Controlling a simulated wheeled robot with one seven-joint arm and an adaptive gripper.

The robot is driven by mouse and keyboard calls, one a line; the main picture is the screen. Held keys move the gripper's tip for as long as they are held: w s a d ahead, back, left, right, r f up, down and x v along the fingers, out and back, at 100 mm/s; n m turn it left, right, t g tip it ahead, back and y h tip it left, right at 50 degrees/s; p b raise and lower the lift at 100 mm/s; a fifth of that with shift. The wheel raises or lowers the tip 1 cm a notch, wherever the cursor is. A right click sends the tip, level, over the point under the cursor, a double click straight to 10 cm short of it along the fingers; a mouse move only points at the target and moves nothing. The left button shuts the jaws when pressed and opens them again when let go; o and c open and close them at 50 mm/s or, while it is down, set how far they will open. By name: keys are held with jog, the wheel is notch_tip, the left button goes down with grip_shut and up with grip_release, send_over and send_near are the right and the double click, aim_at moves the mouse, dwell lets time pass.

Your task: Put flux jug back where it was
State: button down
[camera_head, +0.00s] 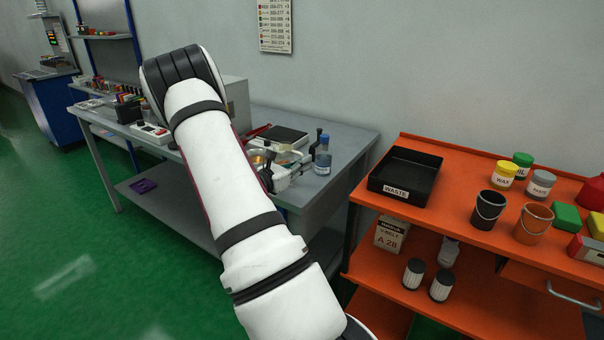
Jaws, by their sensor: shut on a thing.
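A small clear bottle with blue contents and a pale label (323,158), which I take for the flux jug, is upright at the right end of the grey workbench (345,140). My gripper (308,163) is at its left side, shut on it. My own forearm hides much of the wrist and the bench left of it. I cannot tell whether the bottle's base touches the bench top.
A flat dark-topped device (276,136) lies behind my gripper. At right, an orange cart (440,215) carries a black waste tray (405,176), a black bucket (488,210), an orange bucket (533,223) and several jars. A gap separates bench and cart.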

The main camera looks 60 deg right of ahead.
jog(key=shift+f, duration=1.55)
jog(key=shift+f, duration=0.1)
jog(key=c, duration=1.8)
grip_release()
jog(key=shift+o, duration=0.2)
